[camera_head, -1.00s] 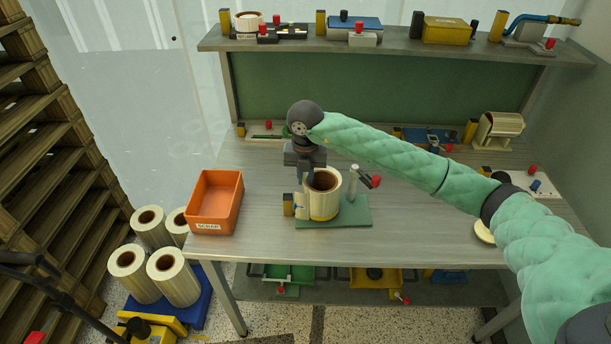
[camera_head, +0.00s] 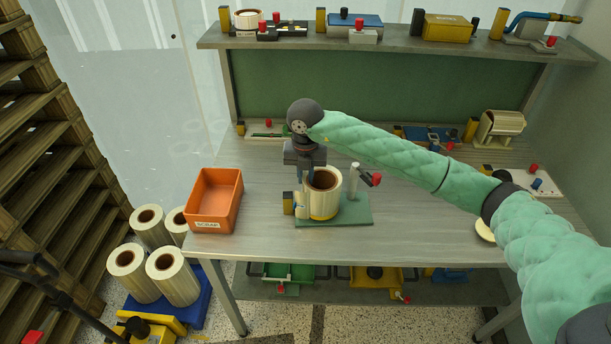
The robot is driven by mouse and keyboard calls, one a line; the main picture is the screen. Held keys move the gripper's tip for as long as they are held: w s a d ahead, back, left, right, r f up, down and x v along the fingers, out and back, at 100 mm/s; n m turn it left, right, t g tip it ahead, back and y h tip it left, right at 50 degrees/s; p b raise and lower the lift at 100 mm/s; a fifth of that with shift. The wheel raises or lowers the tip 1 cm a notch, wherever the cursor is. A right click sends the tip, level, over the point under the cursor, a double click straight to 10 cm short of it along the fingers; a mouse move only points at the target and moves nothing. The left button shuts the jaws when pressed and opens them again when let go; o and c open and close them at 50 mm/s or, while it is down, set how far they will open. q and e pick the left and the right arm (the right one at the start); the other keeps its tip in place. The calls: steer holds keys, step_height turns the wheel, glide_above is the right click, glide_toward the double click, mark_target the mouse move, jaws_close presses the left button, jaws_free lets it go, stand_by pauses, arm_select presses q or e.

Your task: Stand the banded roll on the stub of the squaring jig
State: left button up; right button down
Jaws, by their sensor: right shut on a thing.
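The banded roll (camera_head: 325,204) is a cream, upright roll with a dark open core and a yellowish band low on its side. It is at the left part of the squaring jig (camera_head: 356,214), a green plate with a pale post (camera_head: 353,180) and a red-knobbed part to the right of the roll. My right gripper (camera_head: 307,180) comes down from above and is shut on the left side of the roll's wall. The stub is hidden, and I cannot tell whether the roll's bottom touches the plate. My left gripper is out of view.
An orange scrap bin (camera_head: 206,226) stands left of the jig on the bench (camera_head: 260,244). Several pale rolls (camera_head: 172,278) stand on a blue base at the lower left. A shelf (camera_head: 400,48) with tools runs above the bench's back. The bench right of the jig is mostly clear.

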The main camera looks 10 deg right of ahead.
steer(key=shift+f+b, duration=0.1)
steer(key=shift+b, duration=0.2)
steer(key=c, duration=1.3)
jaws_free()
steer(key=shift+r+p, duration=1.2)
steer(key=shift+r, duration=2.85)
